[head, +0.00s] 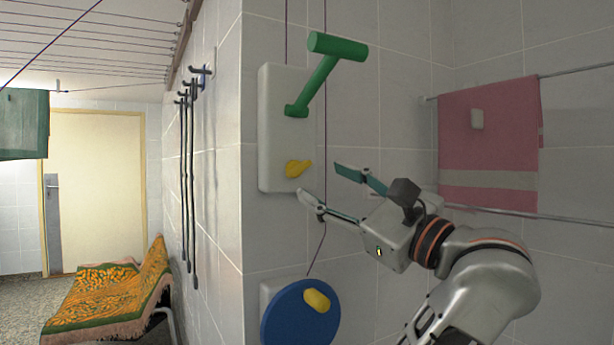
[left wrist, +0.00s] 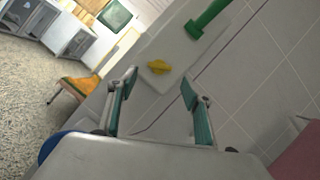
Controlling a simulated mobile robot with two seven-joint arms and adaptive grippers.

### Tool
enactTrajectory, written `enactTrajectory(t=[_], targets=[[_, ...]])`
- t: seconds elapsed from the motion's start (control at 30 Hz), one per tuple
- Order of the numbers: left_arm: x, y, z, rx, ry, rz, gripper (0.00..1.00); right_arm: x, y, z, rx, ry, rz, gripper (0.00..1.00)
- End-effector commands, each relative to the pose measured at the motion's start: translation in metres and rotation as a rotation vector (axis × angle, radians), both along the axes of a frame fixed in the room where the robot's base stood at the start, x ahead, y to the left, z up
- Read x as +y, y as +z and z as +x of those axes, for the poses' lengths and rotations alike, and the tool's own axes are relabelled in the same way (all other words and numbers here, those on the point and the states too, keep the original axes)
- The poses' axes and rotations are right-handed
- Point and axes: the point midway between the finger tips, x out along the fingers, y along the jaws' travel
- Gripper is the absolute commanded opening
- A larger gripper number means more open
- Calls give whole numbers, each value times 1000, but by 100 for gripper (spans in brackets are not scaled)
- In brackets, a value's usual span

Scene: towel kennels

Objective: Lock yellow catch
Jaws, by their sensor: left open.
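The yellow catch (head: 297,169) is a small knob with a pointed end. It sits on the lower part of a white wall plate (head: 274,115), below a green T-shaped handle (head: 326,75). My left gripper (head: 321,183) is open and empty, just to the right of and below the catch, apart from it. In the left wrist view the catch (left wrist: 159,68) shows ahead, between the two open fingertips (left wrist: 159,82), with the green handle (left wrist: 207,18) at upper right. My right gripper is not in view.
Below the plate is a blue disc (head: 287,322) with a yellow knob (head: 318,300). A pink towel (head: 490,140) hangs on a rail at right. Dark straps (head: 190,180) hang from hooks on the left wall. A patterned towel (head: 110,295) covers a seat.

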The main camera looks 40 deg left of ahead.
Motion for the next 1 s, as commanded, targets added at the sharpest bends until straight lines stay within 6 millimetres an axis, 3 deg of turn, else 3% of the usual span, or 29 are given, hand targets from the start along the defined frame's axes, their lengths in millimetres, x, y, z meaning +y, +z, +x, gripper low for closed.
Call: enactTrajectory(t=[0.2, 0.4, 0.77, 0.93, 1.0], targets=[[34, 12, 4, -3, 5, 2, 50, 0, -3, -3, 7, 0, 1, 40], [54, 19, 9, -3, 3, 2, 50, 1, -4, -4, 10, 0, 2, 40], [60, 21, 10, -1, 2, 1, 50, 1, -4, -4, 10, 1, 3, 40], [60, 21, 10, -1, 2, 2, 12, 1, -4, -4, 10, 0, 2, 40], [60, 21, 10, -1, 2, 2, 12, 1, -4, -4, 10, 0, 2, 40]])
